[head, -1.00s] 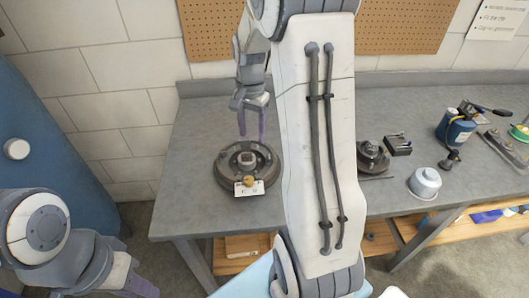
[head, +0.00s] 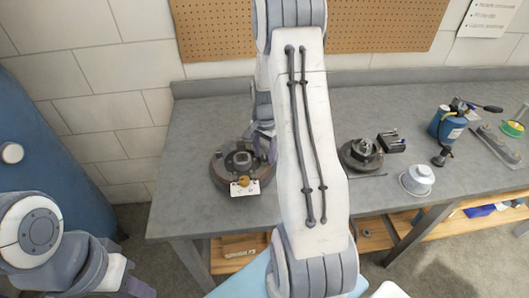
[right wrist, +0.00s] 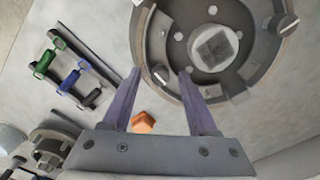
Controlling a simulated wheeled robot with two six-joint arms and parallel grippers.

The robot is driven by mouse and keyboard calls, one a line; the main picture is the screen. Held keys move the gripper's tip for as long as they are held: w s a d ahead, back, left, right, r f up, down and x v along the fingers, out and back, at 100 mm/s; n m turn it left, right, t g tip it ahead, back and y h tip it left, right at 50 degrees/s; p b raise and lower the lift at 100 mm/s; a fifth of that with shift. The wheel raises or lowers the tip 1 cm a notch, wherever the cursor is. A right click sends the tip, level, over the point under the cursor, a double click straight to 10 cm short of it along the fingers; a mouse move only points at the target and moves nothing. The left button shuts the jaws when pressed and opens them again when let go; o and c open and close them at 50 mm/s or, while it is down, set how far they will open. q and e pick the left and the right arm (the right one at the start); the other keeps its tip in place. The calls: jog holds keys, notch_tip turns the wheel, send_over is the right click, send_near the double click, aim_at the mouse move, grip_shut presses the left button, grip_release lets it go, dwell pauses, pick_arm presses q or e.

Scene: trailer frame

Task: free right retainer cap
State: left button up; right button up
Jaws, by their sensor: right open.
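A round dark brake assembly (head: 222,176) lies on the left part of the grey bench, with a square-topped hub in its middle. In the right wrist view, the assembly (right wrist: 255,80) fills the upper right. One small retainer cap (right wrist: 160,73) sits on its near left side, and another cap (right wrist: 285,23) on the right. My right gripper (right wrist: 160,75) is open, with its purple fingertips on either side of the left-hand cap; contact cannot be told. In the head view my arm partly hides this gripper (head: 262,148). My left gripper (head: 135,290) is at the bottom left, mostly cut off.
A white tag with a brass knob (head: 243,182) lies at the assembly's front edge. A second hub (head: 361,155), a white cup (head: 416,180) and a blue canister (head: 447,126) stand farther right. Coloured handled tools (right wrist: 68,80) show in the wrist view.

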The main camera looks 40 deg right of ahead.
jog(key=shift+c, duration=0.3)
grip_shut()
jog(key=shift+n, duration=0.4)
jog(key=n, duration=0.3)
jog(key=shift+n+p, duration=0.3)
jog(key=shift+p, duration=0.05)
jog(key=n, duration=0.4)
jog(key=shift+n+p, duration=0.3)
jog(key=n, duration=0.4)
jog(key=shift+n, duration=0.3)
jog(key=n, duration=0.4)
jog(key=shift+w+p, duration=0.1)
jog(key=shift+p, duration=0.25)
jog(key=shift+n, duration=0.3)
